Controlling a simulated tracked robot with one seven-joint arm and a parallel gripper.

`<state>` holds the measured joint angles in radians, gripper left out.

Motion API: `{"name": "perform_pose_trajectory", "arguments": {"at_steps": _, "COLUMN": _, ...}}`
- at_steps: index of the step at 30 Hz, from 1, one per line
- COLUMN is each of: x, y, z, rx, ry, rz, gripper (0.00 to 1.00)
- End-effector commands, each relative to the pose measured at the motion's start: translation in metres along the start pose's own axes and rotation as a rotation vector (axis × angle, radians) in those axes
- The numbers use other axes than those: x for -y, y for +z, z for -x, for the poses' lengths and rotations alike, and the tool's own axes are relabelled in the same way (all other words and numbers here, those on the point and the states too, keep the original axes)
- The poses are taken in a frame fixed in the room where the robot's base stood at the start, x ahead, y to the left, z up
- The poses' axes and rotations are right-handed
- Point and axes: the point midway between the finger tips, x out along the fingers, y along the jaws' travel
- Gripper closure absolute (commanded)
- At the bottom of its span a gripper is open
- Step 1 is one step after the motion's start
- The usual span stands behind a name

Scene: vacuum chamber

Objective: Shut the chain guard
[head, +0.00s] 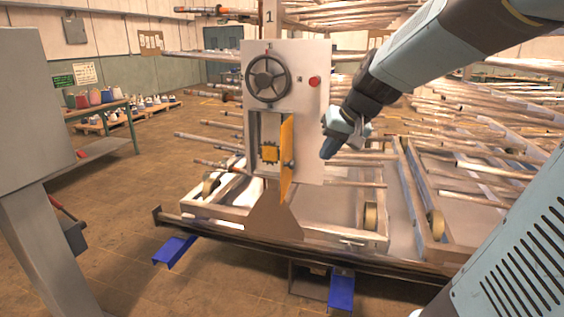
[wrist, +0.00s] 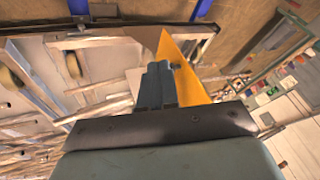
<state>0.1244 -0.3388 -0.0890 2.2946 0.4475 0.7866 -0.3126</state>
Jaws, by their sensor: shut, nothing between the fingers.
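The yellow chain guard (head: 287,160) stands open on the grey panel (head: 310,140). It swings out toward me, seen nearly edge-on, with a small dark knob (head: 289,164) on it. Behind it the recess shows a yellow sprocket (head: 270,153). My gripper (head: 328,152) is shut and empty, to the right of the guard and apart from it in the head view. In the wrist view the yellow guard (wrist: 187,75) rises just behind and right of my shut fingers (wrist: 158,72); I cannot tell there whether they touch.
A dark handwheel (head: 267,78) and a red button (head: 314,81) sit on the panel above the guard. Racks of pipes (head: 480,130) fill the right and back. A grey cabinet (head: 35,110) stands at the left. Open floor (head: 130,200) lies between the cabinet and the panel.

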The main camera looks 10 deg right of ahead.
Motion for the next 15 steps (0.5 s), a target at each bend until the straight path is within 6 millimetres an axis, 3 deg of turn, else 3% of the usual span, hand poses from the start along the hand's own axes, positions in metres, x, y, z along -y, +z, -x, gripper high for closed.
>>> {"name": "perform_pose_trajectory", "arguments": {"at_steps": 6, "x": -0.029, "y": -0.054, "z": -0.032, "rx": -0.032, "ry": -0.042, "rz": -0.094, "gripper": 1.0}}
{"name": "perform_pose_trajectory", "arguments": {"at_steps": 15, "x": -0.053, "y": -0.086, "z": -0.052, "rx": -0.065, "ry": -0.061, "rz": -0.152, "gripper": 1.0}}
